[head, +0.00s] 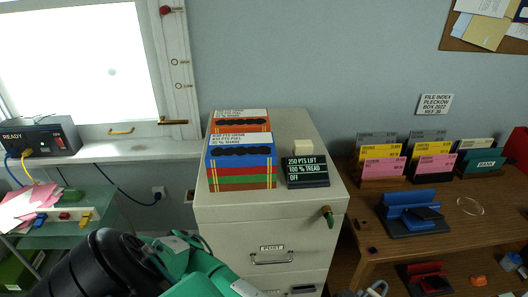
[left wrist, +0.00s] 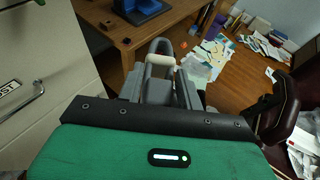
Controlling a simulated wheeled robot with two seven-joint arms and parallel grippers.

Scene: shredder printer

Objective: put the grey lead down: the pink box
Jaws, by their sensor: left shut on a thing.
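My left gripper (left wrist: 168,88) is shut on the grey lead (left wrist: 160,45), which shows as a grey loop with a cream piece across it, ahead of the jaws in the left wrist view. A grey curved piece also shows at the bottom edge of the head view, by the desk's front; I cannot tell whether it is lead or gripper. Two pink box-like files stand on the desk in the head view, a left one (head: 382,167) and a right one (head: 432,166), in front of yellow and grey ones. The lead is apart from both. My right gripper is not in view.
A pale filing cabinet (head: 255,225) carries striped boxes (head: 241,166) and a black sign (head: 306,172). The wooden desk (head: 475,232) holds a blue tray-like device (head: 410,212) and a teal box (head: 484,163). Papers (left wrist: 212,55) litter the floor beyond my gripper.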

